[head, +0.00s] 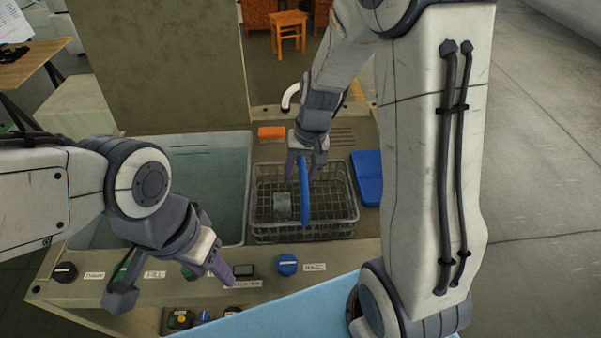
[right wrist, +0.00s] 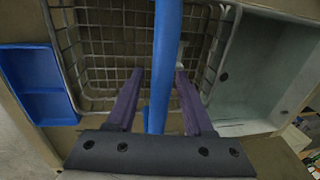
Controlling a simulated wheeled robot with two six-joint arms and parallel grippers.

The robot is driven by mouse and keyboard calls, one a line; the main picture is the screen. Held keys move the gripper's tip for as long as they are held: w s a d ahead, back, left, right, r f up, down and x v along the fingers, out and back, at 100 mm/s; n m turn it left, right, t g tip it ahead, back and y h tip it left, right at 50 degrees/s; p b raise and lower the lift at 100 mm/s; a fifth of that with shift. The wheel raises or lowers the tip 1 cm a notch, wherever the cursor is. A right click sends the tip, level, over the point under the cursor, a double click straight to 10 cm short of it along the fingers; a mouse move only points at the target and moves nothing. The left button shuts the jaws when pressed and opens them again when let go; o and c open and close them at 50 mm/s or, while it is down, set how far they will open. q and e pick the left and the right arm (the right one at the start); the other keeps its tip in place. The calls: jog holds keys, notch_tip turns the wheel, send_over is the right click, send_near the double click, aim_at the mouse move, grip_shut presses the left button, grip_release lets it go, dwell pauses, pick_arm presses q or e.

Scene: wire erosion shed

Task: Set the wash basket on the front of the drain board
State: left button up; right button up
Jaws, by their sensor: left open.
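The wash basket (head: 262,237) is a grey wire basket with a raised blue handle (head: 305,200). It stands upright on the drain board (head: 344,135), right of the sunken basin, with a small grey block (head: 283,206) inside. My right gripper (head: 303,172) is over the basket with its fingers on either side of the handle. In the right wrist view the handle (right wrist: 163,70) runs between the open fingers (right wrist: 157,85), with gaps on both sides. My left gripper (head: 217,272) is open and empty over the front control panel.
The basin (head: 205,170) lies left of the basket. The front panel has a blue knob (head: 288,264) and a black knob (head: 64,272). A tall panel (head: 160,65) rises behind the basin.

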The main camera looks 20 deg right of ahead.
jog(key=shift+r, duration=0.5)
notch_tip(320, 180, up, 11)
jog(key=d, duration=0.2)
jog(key=s+a+f+n, duration=0.1)
jog(key=s+a+n, duration=0.4)
jog(key=s, duration=0.5)
jog(key=s+a+f+n, duration=0.2)
jog(key=s+a+n, duration=0.3)
jog(key=s+a, duration=0.4)
jog(key=shift+s+n+h, duration=0.3)
jog(key=shift+s+h, duration=0.1)
jog(key=shift+s, duration=0.35)
jog(key=shift+d, duration=0.15)
